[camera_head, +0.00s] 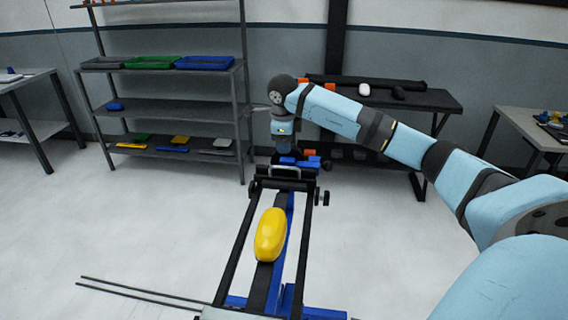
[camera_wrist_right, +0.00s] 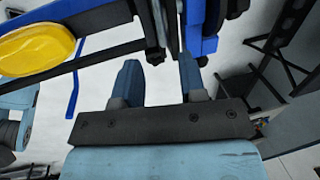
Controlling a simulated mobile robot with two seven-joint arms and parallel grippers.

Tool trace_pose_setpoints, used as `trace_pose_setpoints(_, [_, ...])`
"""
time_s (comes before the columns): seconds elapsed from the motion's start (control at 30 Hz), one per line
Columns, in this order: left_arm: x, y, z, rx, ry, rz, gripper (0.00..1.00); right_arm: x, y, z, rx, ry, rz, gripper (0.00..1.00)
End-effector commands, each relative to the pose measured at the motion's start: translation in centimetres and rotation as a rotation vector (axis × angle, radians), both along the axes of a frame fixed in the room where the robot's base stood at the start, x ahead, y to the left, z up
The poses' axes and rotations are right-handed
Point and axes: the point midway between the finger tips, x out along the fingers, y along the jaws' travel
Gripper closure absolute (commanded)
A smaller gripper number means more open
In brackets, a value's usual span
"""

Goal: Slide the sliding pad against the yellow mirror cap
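The yellow mirror cap (camera_head: 270,236) lies lengthwise on the dark centre beam of the stand, and part of it shows in the wrist view (camera_wrist_right: 38,50). A black crossbar with a metal handle (camera_head: 285,171) spans the rails at the far end, apart from the cap. It may be the sliding pad, but I cannot tell for sure. My right gripper (camera_head: 300,161) is at that far end, beyond the cap. In the wrist view its blue fingers (camera_wrist_right: 158,75) are apart, with bare floor between them and black and blue stand parts just past the tips. My left gripper is not in view.
The stand has blue legs (camera_head: 285,300) and a long black rail (camera_head: 235,250) on the left. A shelf rack (camera_head: 170,110) with trays is at the back left. A black table (camera_head: 430,98) is behind my right arm.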

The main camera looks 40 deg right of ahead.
Motion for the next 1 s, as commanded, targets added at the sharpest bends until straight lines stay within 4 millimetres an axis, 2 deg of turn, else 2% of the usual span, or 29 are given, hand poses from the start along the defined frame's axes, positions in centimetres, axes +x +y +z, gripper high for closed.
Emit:
trace_pose_setpoints(0.03, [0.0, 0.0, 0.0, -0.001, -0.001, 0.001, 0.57, 0.1, -0.2, -1.3, 0.001, 0.005, -0.002, 0.62])
trace_pose_setpoints(0.2, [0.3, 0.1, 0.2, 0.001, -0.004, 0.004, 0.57, 0.5, -0.6, -4.8, 0.002, 0.003, 0.001, 0.62])
trace_pose_setpoints(0.4, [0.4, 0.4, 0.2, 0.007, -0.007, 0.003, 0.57, 0.9, -1.1, -7.5, 0.002, 0.000, 0.000, 0.62])
trace_pose_setpoints(0.6, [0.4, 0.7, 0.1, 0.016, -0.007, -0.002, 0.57, 1.1, -1.3, -8.6, 0.001, 0.000, 0.001, 0.62])
trace_pose_setpoints(0.83, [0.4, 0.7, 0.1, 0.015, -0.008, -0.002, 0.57, 1.1, -1.3, -8.6, 0.001, 0.000, 0.001, 0.62])
trace_pose_setpoints(0.87, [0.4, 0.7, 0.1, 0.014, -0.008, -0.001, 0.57, 1.1, -1.3, -8.6, 0.001, 0.000, 0.001, 0.64])
trace_pose_setpoints(1.0, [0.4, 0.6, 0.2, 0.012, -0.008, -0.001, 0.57, 1.1, -1.3, -8.6, 0.002, -0.001, 0.000, 0.96])
